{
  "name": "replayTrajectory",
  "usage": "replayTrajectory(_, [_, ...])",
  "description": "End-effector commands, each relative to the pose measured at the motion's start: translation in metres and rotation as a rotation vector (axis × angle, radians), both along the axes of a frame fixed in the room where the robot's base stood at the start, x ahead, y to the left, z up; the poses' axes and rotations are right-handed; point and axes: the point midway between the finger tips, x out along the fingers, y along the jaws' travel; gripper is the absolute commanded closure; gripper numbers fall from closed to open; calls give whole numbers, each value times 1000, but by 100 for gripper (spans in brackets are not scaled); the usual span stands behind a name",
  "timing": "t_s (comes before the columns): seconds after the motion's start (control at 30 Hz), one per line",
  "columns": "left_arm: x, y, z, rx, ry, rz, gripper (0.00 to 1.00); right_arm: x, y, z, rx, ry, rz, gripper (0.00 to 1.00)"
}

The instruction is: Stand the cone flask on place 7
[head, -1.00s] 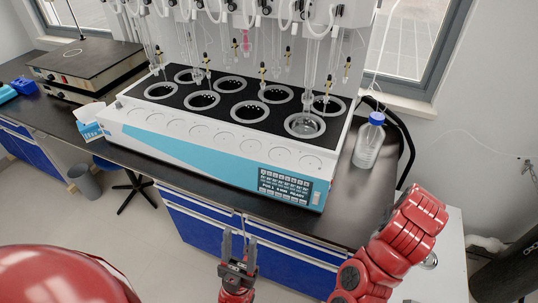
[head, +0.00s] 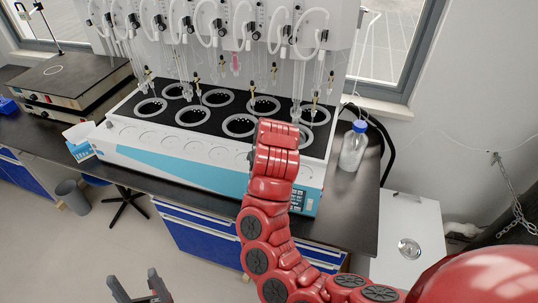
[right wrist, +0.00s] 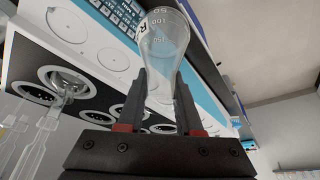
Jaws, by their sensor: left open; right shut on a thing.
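The cone flask (right wrist: 163,45) is clear glass with printed volume marks. In the right wrist view it is between the two dark fingers of my right gripper (right wrist: 160,85), which is shut on it. In the head view my right arm hides this gripper and the flask. The white and light-blue distiller (head: 180,163) has a black top with several ring places; one front ring (head: 240,125) is left of my arm. I cannot read which ring is place 7. My left gripper (head: 137,278) is open and empty, low in the head view, in front of the bench.
Glass tubes and hoses (head: 233,30) hang above the rings. A clear bottle with a blue cap (head: 353,150) stands right of the distiller. A hotplate (head: 70,73) is at the left. A glass piece (right wrist: 70,85) is at a ring in the right wrist view.

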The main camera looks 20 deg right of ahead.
Motion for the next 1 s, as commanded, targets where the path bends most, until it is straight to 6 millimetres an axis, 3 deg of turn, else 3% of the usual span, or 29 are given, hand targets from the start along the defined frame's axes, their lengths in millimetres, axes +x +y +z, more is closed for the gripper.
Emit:
replayTrajectory(0.4, [0, 0, -25, 0, 0, 0, 30, 67, -42, -11, -5, 2, -4, 100])
replayTrajectory(0.63, [0, 0, -60, 0, 0, 0, 30, 89, -52, -15, -4, -2, -2, 100])
replayTrajectory(1.0, [0, 0, -45, 0, 0, 0, 30, 127, -72, -11, 0, 5, 2, 100])
